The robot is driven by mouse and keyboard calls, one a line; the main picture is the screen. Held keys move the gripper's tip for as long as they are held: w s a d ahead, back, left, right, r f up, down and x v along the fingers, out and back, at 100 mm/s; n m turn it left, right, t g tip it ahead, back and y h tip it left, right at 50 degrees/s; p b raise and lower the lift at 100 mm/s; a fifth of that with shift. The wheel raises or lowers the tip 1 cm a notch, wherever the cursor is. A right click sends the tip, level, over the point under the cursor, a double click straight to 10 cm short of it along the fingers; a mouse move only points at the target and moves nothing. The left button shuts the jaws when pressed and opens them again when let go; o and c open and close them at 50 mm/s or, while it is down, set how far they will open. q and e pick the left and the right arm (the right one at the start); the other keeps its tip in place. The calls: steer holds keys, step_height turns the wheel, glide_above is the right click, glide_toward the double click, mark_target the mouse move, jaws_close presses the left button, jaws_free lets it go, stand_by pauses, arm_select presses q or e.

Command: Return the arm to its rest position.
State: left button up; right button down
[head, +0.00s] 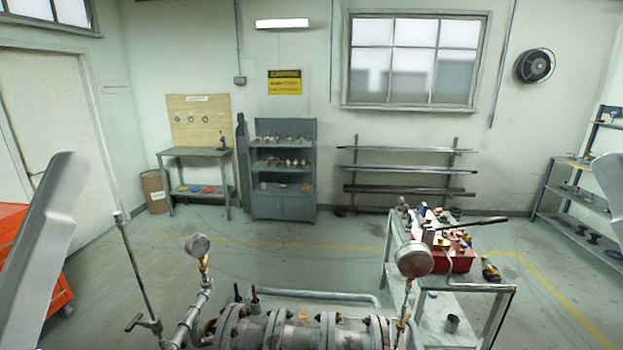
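A smooth grey part of my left arm (45,245) rises along the left edge of the head view. A small part of my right arm (610,185) shows at the right edge. No fingers of either gripper are in view, so I cannot see whether they are open or hold anything. The flanged grey valve piping (290,332) crosses the bottom middle, cut off by the lower edge. Both visible arm parts appear to the sides of it in the picture.
Pressure gauges stand at the left (198,246) and right (414,260) of the piping. A cart (440,305) carries a red toolbox (458,258) behind the right gauge. An orange cabinet (58,290) is at left. Open floor (290,255) lies behind the piping.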

arm_select(q)
step_height(320, 180, up, 20)
steer(key=p, duration=1.6)
arm_select(e)
step_height(320, 180, up, 20)
arm_select(q)
steer(key=shift+r, duration=0.1)
arm_select(e)
steer(key=shift+r, duration=0.1)
